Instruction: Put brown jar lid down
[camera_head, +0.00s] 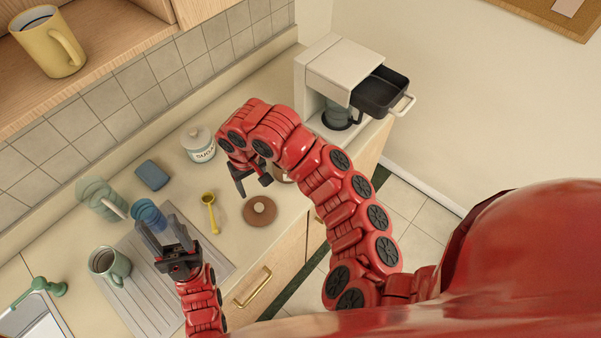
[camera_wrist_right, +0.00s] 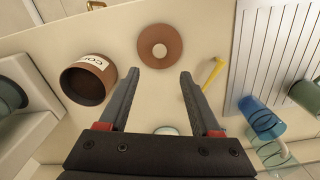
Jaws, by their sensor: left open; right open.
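The brown jar lid (camera_head: 260,211) lies flat on the counter (camera_head: 236,255) with its pale knob up. In the right wrist view the lid (camera_wrist_right: 160,46) is beyond my fingertips, apart from them. My right gripper (camera_head: 252,186) is open and empty above the counter, just behind the lid; its two fingers (camera_wrist_right: 160,74) show in the wrist view. A brown jar (camera_wrist_right: 88,80) with a white label starting "CO" stands lidless to the left in the wrist view; in the head view my right arm mostly hides it. My left gripper (camera_head: 158,226) is open and empty above the drainboard.
A yellow scoop (camera_head: 210,208) lies left of the lid. A coffee machine (camera_head: 335,75) is at the back right. Bare counter surrounds the lid.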

